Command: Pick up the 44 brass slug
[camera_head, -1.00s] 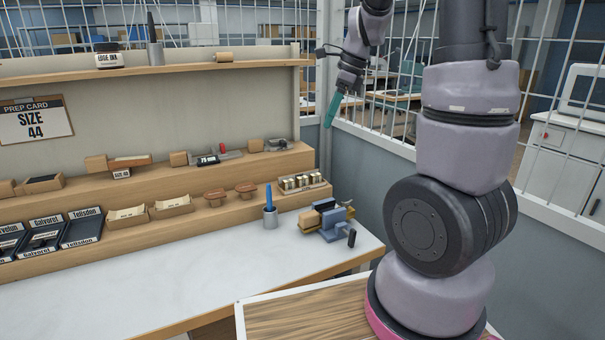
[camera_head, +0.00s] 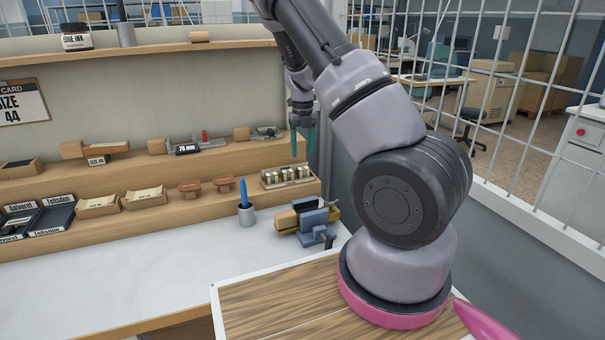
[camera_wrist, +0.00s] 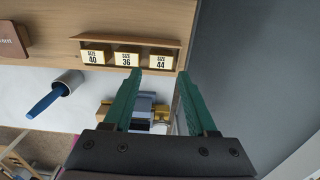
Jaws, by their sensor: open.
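The 44 brass slug (camera_wrist: 160,62) is the rightmost labelled block in a small wooden rack (camera_wrist: 104,39) in the wrist view. Its label reads SIZE 44. Beside it stand the size 36 slug (camera_wrist: 127,59) and the size 40 slug (camera_wrist: 93,57). In the head view the rack (camera_head: 290,185) sits at the right end of the lower shelf step, its labels too small to read. My gripper (camera_head: 303,154) is open and empty above the rack's right end. In the wrist view its teal fingertips (camera_wrist: 161,73) lie either side of the 44 label, apparently still short of the slug.
A blue vise (camera_head: 310,218) stands on the white worktop below the rack. A grey cup with a blue pen (camera_head: 246,214) is to its left. Red-brown stamps (camera_head: 190,187) lie left of the rack. A grey wall and wire mesh close off the right side.

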